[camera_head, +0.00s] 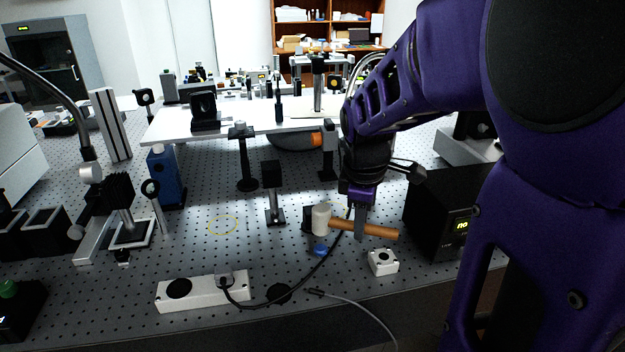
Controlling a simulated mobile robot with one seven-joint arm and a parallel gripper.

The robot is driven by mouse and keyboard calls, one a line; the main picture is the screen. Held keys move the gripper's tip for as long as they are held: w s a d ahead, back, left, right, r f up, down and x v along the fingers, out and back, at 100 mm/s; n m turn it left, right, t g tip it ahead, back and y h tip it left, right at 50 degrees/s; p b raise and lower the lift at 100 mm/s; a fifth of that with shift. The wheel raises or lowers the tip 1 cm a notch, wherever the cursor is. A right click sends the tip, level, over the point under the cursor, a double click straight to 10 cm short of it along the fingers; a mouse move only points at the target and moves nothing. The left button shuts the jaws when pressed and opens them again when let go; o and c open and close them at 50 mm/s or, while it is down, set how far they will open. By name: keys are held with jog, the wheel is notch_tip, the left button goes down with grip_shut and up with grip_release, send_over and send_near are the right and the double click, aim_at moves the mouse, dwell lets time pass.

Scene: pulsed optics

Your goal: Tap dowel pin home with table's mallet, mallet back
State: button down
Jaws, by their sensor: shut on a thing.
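My gripper (361,236) points down and is shut on the brown wooden handle of the mallet (375,230). The mallet's pale, upright cylindrical head (320,218) is to the left of my fingers. I cannot tell how far the mallet is above the perforated table (190,262). A small white block (383,264) with a dark round spot on top sits just in front of the handle, to the right. I cannot make out a dowel pin on it.
A black box with a lit display (440,215) stands close on the right. A dark cable (300,287) runs from a white power strip (205,290). A yellow ring outline (223,225) marks bare table on the left.

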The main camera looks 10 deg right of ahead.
notch_tip(320, 180, down, 5)
jog(key=b, duration=0.3)
jog(key=shift+b, duration=0.3)
notch_tip(320, 180, up, 6)
jog(key=p, duration=0.5)
jog(key=shift+f, duration=0.25)
jog(key=shift+f+b, duration=0.35)
jog(key=shift+f, duration=0.1)
